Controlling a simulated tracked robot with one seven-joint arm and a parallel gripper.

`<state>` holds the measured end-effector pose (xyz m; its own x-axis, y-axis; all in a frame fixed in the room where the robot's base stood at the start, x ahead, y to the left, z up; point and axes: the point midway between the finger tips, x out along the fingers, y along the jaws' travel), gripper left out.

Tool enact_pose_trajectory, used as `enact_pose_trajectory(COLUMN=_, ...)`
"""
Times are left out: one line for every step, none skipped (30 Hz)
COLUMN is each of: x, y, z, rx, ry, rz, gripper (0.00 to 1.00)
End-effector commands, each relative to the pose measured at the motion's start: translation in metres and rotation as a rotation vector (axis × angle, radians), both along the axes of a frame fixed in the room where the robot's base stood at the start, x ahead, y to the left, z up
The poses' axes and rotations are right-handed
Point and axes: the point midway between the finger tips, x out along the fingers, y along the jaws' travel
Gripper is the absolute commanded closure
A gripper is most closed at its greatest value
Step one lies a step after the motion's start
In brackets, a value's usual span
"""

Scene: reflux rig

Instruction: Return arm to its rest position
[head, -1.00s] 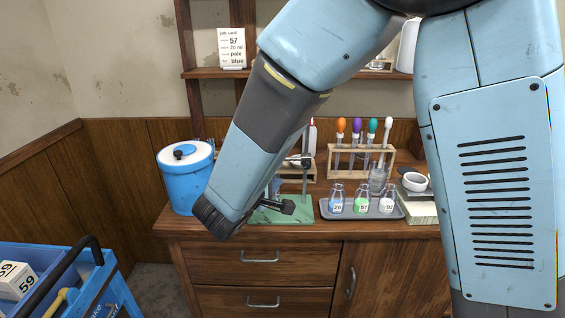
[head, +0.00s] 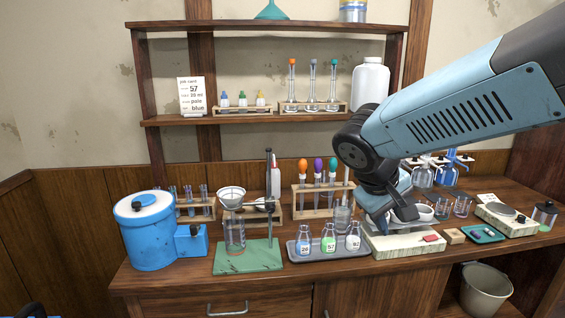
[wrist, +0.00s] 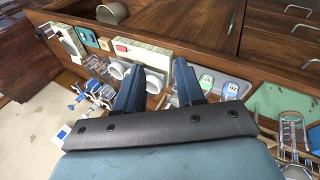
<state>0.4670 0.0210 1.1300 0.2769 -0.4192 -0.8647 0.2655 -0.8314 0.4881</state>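My arm (head: 455,110) reaches in from the right in the head view, over the right half of the wooden bench. It bends downward at the wrist. My gripper (head: 385,222) points down in front of the white cups on a pale stand. In the wrist view, the two dark blue fingers of my gripper (wrist: 160,64) stand apart with nothing held between them. White cups (wrist: 120,70) show beyond and beside the fingers. Whether the fingertips touch anything cannot be told.
A grey tray (head: 299,256) with several labelled bottles lies left of my gripper. A rack (head: 313,212) with coloured droppers stands behind it. A green stand base (head: 235,262) and a blue tank (head: 148,235) are further left. A shelf (head: 215,119) runs along the wall.

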Motion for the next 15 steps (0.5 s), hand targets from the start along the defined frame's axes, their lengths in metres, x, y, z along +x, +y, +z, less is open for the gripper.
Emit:
enact_pose_trajectory(x=-0.010, y=-0.008, z=0.004, rx=0.056, ry=-0.013, rz=-0.036, gripper=0.62)
enact_pose_trajectory(x=-0.015, y=-0.011, z=0.006, rx=0.090, ry=-0.018, rz=-0.051, gripper=0.62)
enact_pose_trajectory(x=-0.022, y=-0.014, z=0.008, rx=0.135, ry=-0.028, rz=-0.073, gripper=0.62)
enact_pose_trajectory(x=-0.027, y=-0.016, z=0.010, rx=0.169, ry=-0.038, rz=-0.086, gripper=0.62)
enact_pose_trajectory(x=-0.032, y=-0.017, z=0.013, rx=0.202, ry=-0.049, rz=-0.099, gripper=0.62)
enact_pose_trajectory(x=-0.038, y=-0.019, z=0.016, rx=0.246, ry=-0.066, rz=-0.116, gripper=0.62)
enact_pose_trajectory(x=-0.042, y=-0.021, z=0.018, rx=0.277, ry=-0.079, rz=-0.130, gripper=0.62)
enact_pose_trajectory(x=-0.047, y=-0.021, z=0.020, rx=0.308, ry=-0.093, rz=-0.140, gripper=0.62)
enact_pose_trajectory(x=-0.052, y=-0.022, z=0.023, rx=0.349, ry=-0.115, rz=-0.153, gripper=0.62)
enact_pose_trajectory(x=-0.056, y=-0.022, z=0.026, rx=0.376, ry=-0.131, rz=-0.164, gripper=0.62)
enact_pose_trajectory(x=-0.059, y=-0.023, z=0.028, rx=0.403, ry=-0.147, rz=-0.171, gripper=0.62)
enact_pose_trajectory(x=-0.062, y=-0.023, z=0.032, rx=0.434, ry=-0.171, rz=-0.181, gripper=0.62)
enact_pose_trajectory(x=-0.065, y=-0.023, z=0.034, rx=0.456, ry=-0.186, rz=-0.187, gripper=0.62)
enact_pose_trajectory(x=-0.067, y=-0.022, z=0.036, rx=0.475, ry=-0.201, rz=-0.192, gripper=0.62)
enact_pose_trajectory(x=-0.070, y=-0.022, z=0.038, rx=0.497, ry=-0.217, rz=-0.198, gripper=0.62)
